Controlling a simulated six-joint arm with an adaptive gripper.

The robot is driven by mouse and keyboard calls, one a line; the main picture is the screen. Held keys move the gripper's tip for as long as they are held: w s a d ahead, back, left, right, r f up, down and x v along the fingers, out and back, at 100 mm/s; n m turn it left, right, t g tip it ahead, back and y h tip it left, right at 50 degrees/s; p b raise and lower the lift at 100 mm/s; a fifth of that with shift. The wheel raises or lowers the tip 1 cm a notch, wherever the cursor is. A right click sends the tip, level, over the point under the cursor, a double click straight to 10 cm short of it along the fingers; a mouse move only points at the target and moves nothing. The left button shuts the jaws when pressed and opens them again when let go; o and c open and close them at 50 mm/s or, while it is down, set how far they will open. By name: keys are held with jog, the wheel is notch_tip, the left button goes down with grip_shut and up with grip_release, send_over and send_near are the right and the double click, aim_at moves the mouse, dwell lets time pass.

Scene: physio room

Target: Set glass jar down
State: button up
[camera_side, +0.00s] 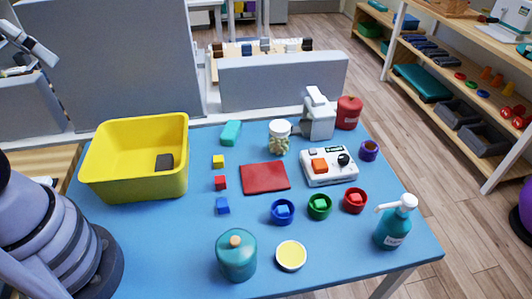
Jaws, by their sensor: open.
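The glass jar (279,142) stands upright on the blue table, toward the back and middle. It has a white lid and pale contents. A grey and white device (318,118) stands just to its right; I cannot tell whether the two touch. My gripper does not show in this view. Only part of my arm is seen at the lower left.
A yellow bin (181,175) with a dark block stands at the left. A red mat (265,190) lies bare in front of the jar. Small cubes, coloured cups, a button box (329,178), a teal canister (236,262) and a pump bottle (392,232) stand around.

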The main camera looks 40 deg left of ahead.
aim_at(284, 127)
jog(key=w+d+f+t+h, duration=0.1)
jog(key=w+d+f, duration=0.2)
jog(key=w, duration=0.5)
jog(key=w+d+f+t, duration=0.1)
jog(key=w+d+f, duration=0.15)
jog(key=w, duration=0.55)
jog(key=w+d+f+t+h, duration=0.1)
jog(key=w+d+f, duration=0.15)
jog(key=w, duration=0.55)
jog(key=w+d+f+t+y, duration=0.1)
jog(key=w+d+f+t, duration=0.15)
jog(key=f, duration=0.85)
jog(key=w+d+f+t, duration=0.2)
jog(key=w+d+f, duration=0.15)
jog(key=f, duration=0.75)
jog(key=shift+m+t, duration=0.25)
jog(key=shift+m, duration=0.05)
jog(key=x, duration=0.8)
jog(key=shift+a+r, duration=0.1)
jog(key=shift+a, duration=0.2)
jog(key=shift+x, duration=3.15)
jog(key=shift+d, duration=0.1)
jog(key=shift+s, duration=0.1)
